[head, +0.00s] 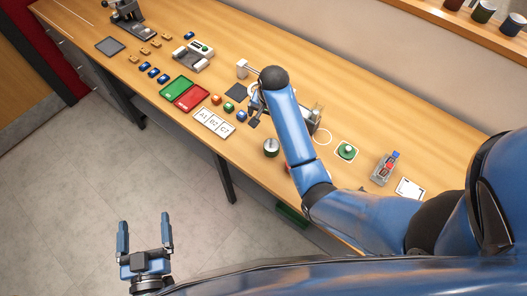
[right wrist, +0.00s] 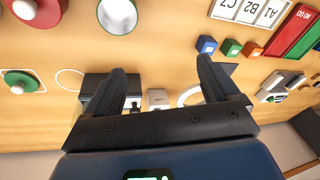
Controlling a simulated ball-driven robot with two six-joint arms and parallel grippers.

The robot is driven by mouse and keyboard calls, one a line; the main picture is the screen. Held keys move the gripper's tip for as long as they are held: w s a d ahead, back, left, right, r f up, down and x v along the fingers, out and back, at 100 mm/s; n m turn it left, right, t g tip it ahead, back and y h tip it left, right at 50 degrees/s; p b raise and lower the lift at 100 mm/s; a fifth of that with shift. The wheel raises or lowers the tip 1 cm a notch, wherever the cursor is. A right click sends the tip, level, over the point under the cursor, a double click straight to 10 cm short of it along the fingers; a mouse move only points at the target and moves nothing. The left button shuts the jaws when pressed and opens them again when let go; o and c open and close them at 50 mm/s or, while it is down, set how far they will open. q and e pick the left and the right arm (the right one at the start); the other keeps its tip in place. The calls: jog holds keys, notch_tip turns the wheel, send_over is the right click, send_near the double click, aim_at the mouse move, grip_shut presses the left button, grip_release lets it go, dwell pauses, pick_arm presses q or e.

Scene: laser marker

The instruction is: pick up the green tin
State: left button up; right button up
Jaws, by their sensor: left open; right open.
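The green tin (head: 271,147), a short cylinder with a pale round top, stands upright near the front edge of the bench, left of my right arm. In the right wrist view it (right wrist: 117,15) is at the top edge, partly cut off. My right gripper (right wrist: 163,78) is open with nothing between its fingers, apart from the tin. In the head view it is largely hidden behind its own arm. My left gripper (head: 144,222) is open and empty over the floor, away from the bench.
A flat green round piece with a pale knob (head: 346,150) sits right of my right arm. A red round piece (right wrist: 40,10) is near the tin. Coloured cubes (head: 215,100), green and red trays (head: 192,97) and a label card (head: 213,123) lie to the left.

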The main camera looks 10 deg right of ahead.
jog(key=s+f+m+g, duration=0.1)
jog(key=s+g, duration=0.2)
jog(key=s, duration=0.2)
jog(key=b, duration=0.1)
send_near(271, 146)
jog(key=shift+s+a+f, duration=0.25)
jog(key=shift+s+a, duration=0.05)
jog(key=shift+s, duration=0.3)
jog(key=shift+s+a+f, duration=0.3)
jog(key=shift+s, duration=0.3)
jog(key=shift+s+d+f+p, duration=0.1)
jog(key=shift+f+p, duration=0.7)
jog(key=shift+f, duration=1.95)
jog(key=c, duration=1.1)
jog(key=shift+c, duration=0.2)
jog(key=shift+r, duration=0.15)
